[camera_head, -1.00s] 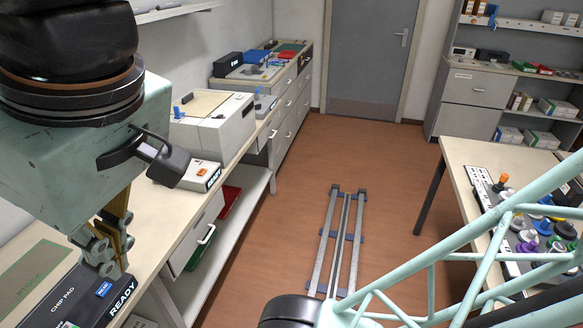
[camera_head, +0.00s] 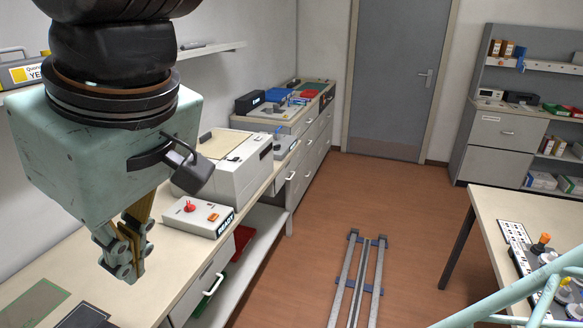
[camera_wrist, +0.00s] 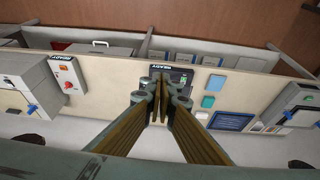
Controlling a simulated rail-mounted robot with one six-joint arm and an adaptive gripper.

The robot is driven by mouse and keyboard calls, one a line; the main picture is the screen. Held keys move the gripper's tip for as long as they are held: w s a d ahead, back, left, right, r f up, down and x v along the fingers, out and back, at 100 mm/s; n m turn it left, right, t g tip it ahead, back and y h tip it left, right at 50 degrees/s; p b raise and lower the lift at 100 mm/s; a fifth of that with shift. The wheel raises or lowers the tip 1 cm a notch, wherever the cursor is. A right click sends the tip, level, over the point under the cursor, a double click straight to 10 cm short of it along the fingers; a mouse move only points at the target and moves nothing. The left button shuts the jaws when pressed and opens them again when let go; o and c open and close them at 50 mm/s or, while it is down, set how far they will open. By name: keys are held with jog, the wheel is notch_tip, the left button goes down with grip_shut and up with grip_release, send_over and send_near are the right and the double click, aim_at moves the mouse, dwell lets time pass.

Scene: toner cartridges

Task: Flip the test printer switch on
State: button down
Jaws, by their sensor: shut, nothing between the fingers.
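A pale control box (camera_head: 215,226) with a red knob (camera_head: 190,207) and an orange rocker switch (camera_head: 213,217) sits on the left bench, in front of the white printer (camera_head: 235,180). Its front label is partly readable as READY. Whether the switch is on or off is too small to tell. In the wrist view the box (camera_wrist: 70,85) is at the upper left. My gripper (camera_head: 128,275) points down with its fingers together and empty, left of and nearer than the box. In the wrist view my gripper (camera_wrist: 160,98) is over the bench, near a dark pad labelled READY (camera_wrist: 183,78).
The bench (camera_head: 135,305) runs along the left wall, with a dark pad (camera_head: 85,317) at its near end. A shelf (camera_head: 215,49) is above. Floor rails (camera_head: 362,280) lie in the aisle. Another table (camera_head: 490,208) with coloured items stands at right.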

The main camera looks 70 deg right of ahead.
jog(key=w+d+r+g+p, duration=0.15)
jog(key=w+d+r, duration=0.25)
jog(key=w+d, duration=0.6)
jog(key=w+d+r+t+p, duration=0.1)
jog(key=w+d+r+p, duration=0.15)
jog(key=w+d, duration=0.8)
jog(key=w+d+p, duration=0.1)
jog(key=w+d, duration=0.5)
jog(key=w, duration=0.4)
jog(key=w+d+f+g+p, duration=0.1)
jog(key=w+d+f, duration=0.2)
jog(key=d, duration=0.9)
jog(key=w+d+f+p, duration=0.2)
jog(key=d+f, duration=0.1)
jog(key=d, duration=0.9)
jog(key=s+d+f, duration=0.2)
jog(key=d+f, duration=0.3)
jog(key=d, duration=0.6)
jog(key=s+d+f+p, duration=0.1)
jog(key=d+f, duration=0.3)
jog(key=d, duration=0.7)
jog(key=shift+s+f+n+p, duration=0.3)
jog(key=shift+s+f, duration=0.1)
jog(key=shift+f, duration=0.2)
